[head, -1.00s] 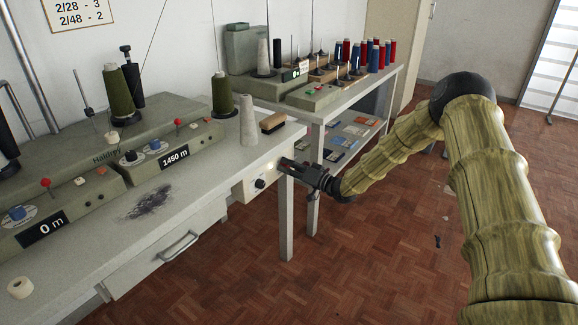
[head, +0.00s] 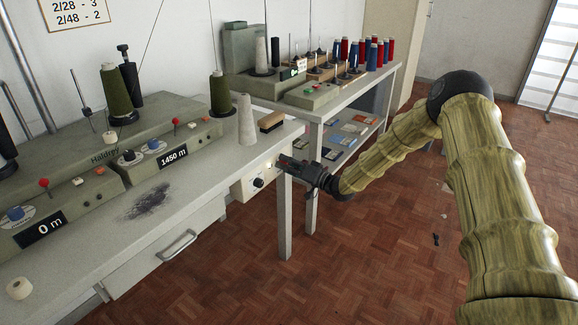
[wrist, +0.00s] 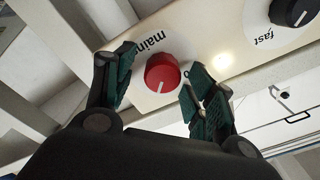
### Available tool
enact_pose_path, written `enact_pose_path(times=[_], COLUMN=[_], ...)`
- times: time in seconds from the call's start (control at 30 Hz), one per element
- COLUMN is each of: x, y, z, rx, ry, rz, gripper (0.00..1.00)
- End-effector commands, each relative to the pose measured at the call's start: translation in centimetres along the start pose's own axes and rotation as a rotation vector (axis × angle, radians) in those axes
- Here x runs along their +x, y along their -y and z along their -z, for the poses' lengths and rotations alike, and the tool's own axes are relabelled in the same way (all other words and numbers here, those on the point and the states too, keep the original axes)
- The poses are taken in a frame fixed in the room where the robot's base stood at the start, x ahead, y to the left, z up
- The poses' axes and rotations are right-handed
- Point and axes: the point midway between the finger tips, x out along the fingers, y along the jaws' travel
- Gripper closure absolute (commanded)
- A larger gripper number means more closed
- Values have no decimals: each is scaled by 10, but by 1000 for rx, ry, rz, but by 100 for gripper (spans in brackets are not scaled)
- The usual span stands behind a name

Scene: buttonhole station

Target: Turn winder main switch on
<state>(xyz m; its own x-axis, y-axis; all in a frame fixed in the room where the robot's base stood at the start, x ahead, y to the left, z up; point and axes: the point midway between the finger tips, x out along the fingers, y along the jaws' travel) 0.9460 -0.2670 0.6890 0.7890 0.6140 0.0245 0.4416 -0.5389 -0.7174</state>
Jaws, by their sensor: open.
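The main switch is a round red knob (wrist: 162,73) with a white pointer line, on a cream panel (wrist: 198,33) beside the word "main". My gripper (wrist: 161,66) is open, with one green-padded finger on each side of the knob. Whether the pads touch it I cannot tell. In the head view my gripper (head: 284,164) is at the right end of the cream control box (head: 243,190) under the table edge, and it hides the red knob there.
A black knob (wrist: 293,12) marked "fast" and a glowing lamp (wrist: 224,60) share the panel. The winder table (head: 95,243) carries winders, cones and a brush (head: 271,122). A second table (head: 340,97) with spools stands behind.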

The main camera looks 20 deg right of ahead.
Motion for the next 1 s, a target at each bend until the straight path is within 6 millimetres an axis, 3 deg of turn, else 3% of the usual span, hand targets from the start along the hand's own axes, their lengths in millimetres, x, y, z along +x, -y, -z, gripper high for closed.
enact_pose_path(times=[0.27, 0.7, 1.0], x=[-11, -87, -118], y=[-1, -1, -1], z=[0, 1, 1], rx=[0, 1, 0], ry=[0, -1, -1], rz=[-1, -2, -1], gripper=[45, 45, 45])
